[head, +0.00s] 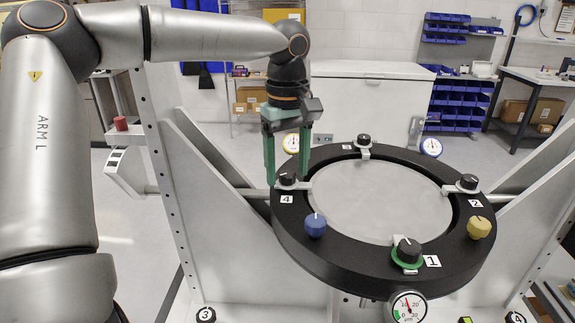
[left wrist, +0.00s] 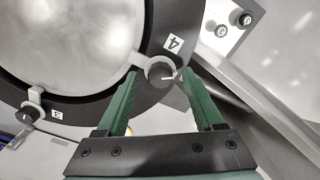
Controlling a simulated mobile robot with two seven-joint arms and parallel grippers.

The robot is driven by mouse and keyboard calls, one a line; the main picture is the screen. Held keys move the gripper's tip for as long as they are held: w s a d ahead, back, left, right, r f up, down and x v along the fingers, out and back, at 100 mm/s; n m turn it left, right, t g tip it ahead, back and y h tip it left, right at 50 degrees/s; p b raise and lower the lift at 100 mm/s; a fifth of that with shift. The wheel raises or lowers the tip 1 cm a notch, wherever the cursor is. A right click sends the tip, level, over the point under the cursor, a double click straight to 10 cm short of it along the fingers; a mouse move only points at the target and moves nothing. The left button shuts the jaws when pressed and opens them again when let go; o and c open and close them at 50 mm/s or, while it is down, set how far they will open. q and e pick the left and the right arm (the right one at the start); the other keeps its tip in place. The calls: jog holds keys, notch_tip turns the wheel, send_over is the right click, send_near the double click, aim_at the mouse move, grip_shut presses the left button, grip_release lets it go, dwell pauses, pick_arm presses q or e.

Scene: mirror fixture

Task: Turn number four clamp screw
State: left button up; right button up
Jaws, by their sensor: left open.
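The number four clamp screw (head: 287,179) is a black knob with a white pointer line on the left of the black ring (head: 335,253). Its white "4" label (head: 286,198) is beside it. My left gripper (head: 287,176) points down over it with open green fingers. In the left wrist view the screw (left wrist: 160,74) shows between the tips of the spread fingers (left wrist: 162,76), with a white clamp tab beside it and the "4" label above. I cannot tell whether either finger touches it. My right gripper is not in view.
The ring holds a grey mirror disc (head: 380,200). Other knobs on it are screw 1 (head: 407,250) with a green collar, screw 2 (head: 468,182), screw 3 (head: 364,141), a blue knob (head: 315,225) and a yellow knob (head: 479,227). A dial gauge (head: 407,306) hangs in front. White side plates flank the ring.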

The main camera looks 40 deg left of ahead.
aim_at(287, 173)
pick_arm(q)
notch_tip(287, 173, up, 13)
jog(key=shift+f, duration=0.2)
dwell(0.3)
dwell(0.5)
